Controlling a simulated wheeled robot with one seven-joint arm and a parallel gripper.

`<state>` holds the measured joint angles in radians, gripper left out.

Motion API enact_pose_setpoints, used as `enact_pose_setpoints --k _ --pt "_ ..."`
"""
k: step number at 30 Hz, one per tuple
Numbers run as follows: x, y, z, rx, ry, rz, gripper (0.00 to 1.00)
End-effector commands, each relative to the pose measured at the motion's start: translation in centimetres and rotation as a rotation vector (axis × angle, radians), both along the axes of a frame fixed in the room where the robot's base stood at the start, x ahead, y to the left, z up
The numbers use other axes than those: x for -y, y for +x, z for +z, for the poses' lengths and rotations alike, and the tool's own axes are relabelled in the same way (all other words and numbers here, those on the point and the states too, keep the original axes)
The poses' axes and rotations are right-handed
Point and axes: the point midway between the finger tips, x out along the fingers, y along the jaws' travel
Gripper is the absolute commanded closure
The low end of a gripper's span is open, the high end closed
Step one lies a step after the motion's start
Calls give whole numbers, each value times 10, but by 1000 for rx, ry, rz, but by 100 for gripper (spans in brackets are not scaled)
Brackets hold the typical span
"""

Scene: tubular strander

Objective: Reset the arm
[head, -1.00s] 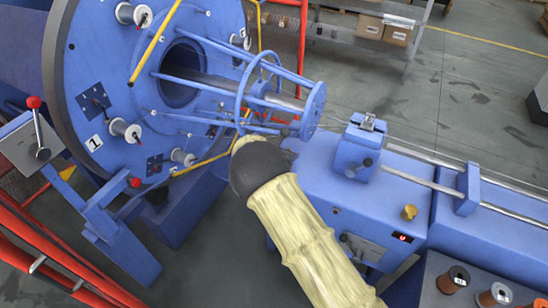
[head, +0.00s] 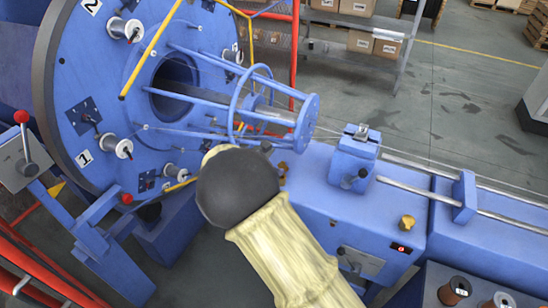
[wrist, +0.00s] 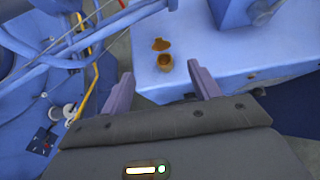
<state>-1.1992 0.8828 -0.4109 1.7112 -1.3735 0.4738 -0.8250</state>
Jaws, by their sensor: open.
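My gripper (wrist: 160,69) shows in the wrist view as two purple fingers, spread apart with nothing between them. Beyond the fingers is a blue machine top with a small brass-coloured cup-like fitting (wrist: 165,63). I cannot tell its distance from the fingertips. In the head view my arm, in a cream sleeve with a dark grey rounded joint, reaches up from the bottom middle to the blue machine. The gripper itself is hidden behind that joint there.
A large blue disc (head: 92,110) with spools stands at left, with a tubular cage (head: 305,122) projecting from it. A blue bench (head: 320,205) with a clamp block (head: 354,158) and rails lies right. Copper-coloured spools (head: 454,291) are at bottom right. Open floor (head: 470,110) lies behind.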

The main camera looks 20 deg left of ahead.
Motion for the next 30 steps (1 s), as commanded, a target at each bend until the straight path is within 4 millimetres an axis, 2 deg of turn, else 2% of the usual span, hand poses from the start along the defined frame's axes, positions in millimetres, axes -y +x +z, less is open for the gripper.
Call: enact_pose_setpoints --k 6,8,10,14,19,24,30 --pt "4 1 1 -3 8 -13 38" --pt "13 4 2 -14 28 -46 38" --pt "33 8 5 -35 75 -122 38" --pt "95 14 12 -98 233 -372 38" --pt "185 2 23 -170 500 -787 38" --pt "259 -27 37 -198 760 -1198 38" --pt "325 -74 54 -180 1060 -1667 38"
